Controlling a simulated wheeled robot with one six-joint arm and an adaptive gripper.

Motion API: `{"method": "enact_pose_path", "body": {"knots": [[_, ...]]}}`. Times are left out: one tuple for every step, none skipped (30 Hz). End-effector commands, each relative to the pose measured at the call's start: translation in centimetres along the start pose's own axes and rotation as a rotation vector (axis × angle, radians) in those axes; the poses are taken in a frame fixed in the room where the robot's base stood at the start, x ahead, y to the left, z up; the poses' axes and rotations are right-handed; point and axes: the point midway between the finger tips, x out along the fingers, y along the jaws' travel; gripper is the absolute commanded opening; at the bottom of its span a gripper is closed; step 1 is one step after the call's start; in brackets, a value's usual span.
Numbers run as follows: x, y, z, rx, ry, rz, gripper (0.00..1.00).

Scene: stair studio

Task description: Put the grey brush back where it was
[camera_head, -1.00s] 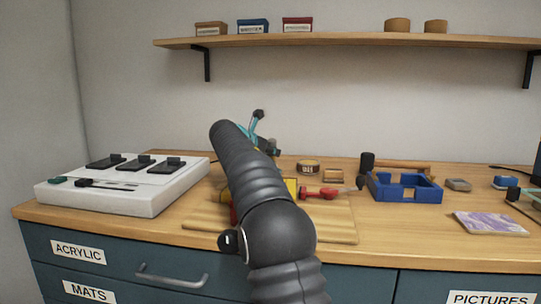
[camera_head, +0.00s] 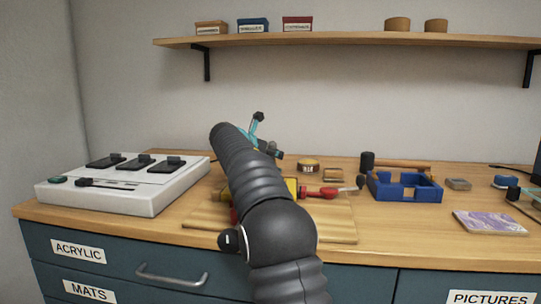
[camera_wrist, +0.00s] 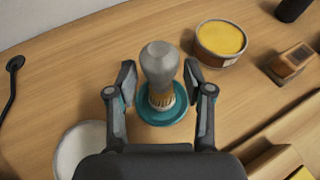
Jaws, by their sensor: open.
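The grey brush (camera_wrist: 159,65) stands upright in the wrist view, with a rounded grey handle above a band of tan bristles. It stands on a round teal dish (camera_wrist: 178,113). My gripper (camera_wrist: 160,82) is open, with one finger on each side of the brush. A gap shows between each finger and the brush. In the head view my arm hides the brush and the teal dish, and only parts of the gripper's back show past the arm.
A yellow-topped tin (camera_wrist: 221,38) and a small wooden block (camera_wrist: 292,62) stand right of the brush. A pale round dish (camera_wrist: 80,147) lies at lower left. In the head view, a blue holder (camera_head: 405,188) stands right and a white panel (camera_head: 125,195) left.

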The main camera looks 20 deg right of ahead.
Motion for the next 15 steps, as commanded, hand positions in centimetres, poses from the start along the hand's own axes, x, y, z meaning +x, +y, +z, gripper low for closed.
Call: {"method": "enact_pose_path", "body": {"knots": [[-0.5,0.0,0.0,0.0,0.0,0.001,0.52],[-0.8,0.1,0.0,0.0,0.0,0.002,0.52],[-1.3,0.1,0.0,0.0,-0.001,0.003,0.52],[-1.8,0.1,0.1,0.001,-0.001,0.004,0.52],[-2.4,0.1,0.1,0.001,-0.001,0.004,0.52],[-3.1,0.1,0.0,0.001,-0.001,0.003,0.52],[-3.7,0.1,0.0,0.001,-0.001,0.003,0.52],[-4.4,0.1,0.1,0.002,-0.001,0.005,0.52],[-5.3,0.1,0.0,0.001,-0.001,0.005,0.52],[-5.8,0.1,0.0,0.001,0.0,0.003,0.52],[-6.4,0.1,0.0,0.001,0.0,0.004,0.52],[-7.3,0.1,0.0,0.001,-0.001,0.005,0.52],[-7.8,0.1,0.0,0.0,-0.001,0.004,0.52],[-8.3,0.1,0.0,0.0,0.0,0.003,0.52],[-9.0,0.1,0.0,0.0,-0.001,0.004,0.52]]}}
